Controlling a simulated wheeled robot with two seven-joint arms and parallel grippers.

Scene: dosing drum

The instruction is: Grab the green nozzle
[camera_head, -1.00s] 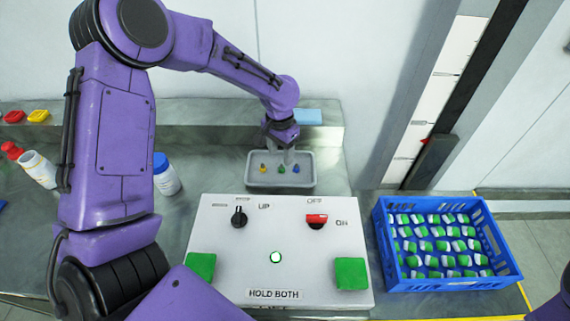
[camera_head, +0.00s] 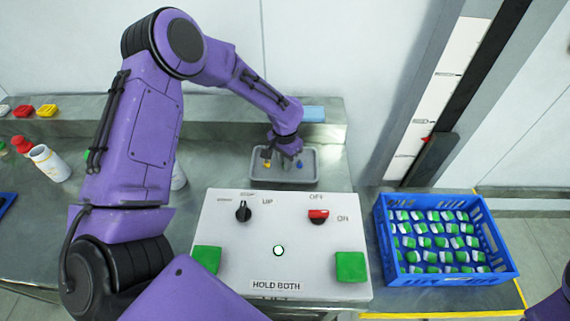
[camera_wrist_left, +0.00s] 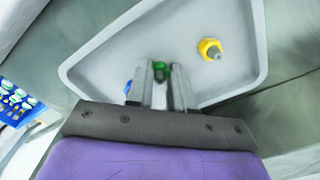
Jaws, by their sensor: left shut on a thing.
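A grey tray (camera_head: 285,181) stands on the bench behind the control box. My left gripper (camera_head: 284,162) reaches down into it. In the left wrist view my left gripper (camera_wrist_left: 161,78) is shut on the green nozzle (camera_wrist_left: 161,66), whose green part shows between the fingertips. In the head view the gripper hides the green nozzle. The yellow nozzle (camera_wrist_left: 209,49) stands apart in the tray. The blue nozzle (camera_wrist_left: 128,88) is partly hidden beside the fingers. My right gripper is not in view.
A white control box (camera_head: 279,220) with a black knob (camera_head: 243,211), a red switch (camera_head: 318,215) and two green pads is in front of the tray. A blue crate (camera_head: 450,279) of green-and-white items stands right. Bottles (camera_head: 49,163) and coloured pieces are at left.

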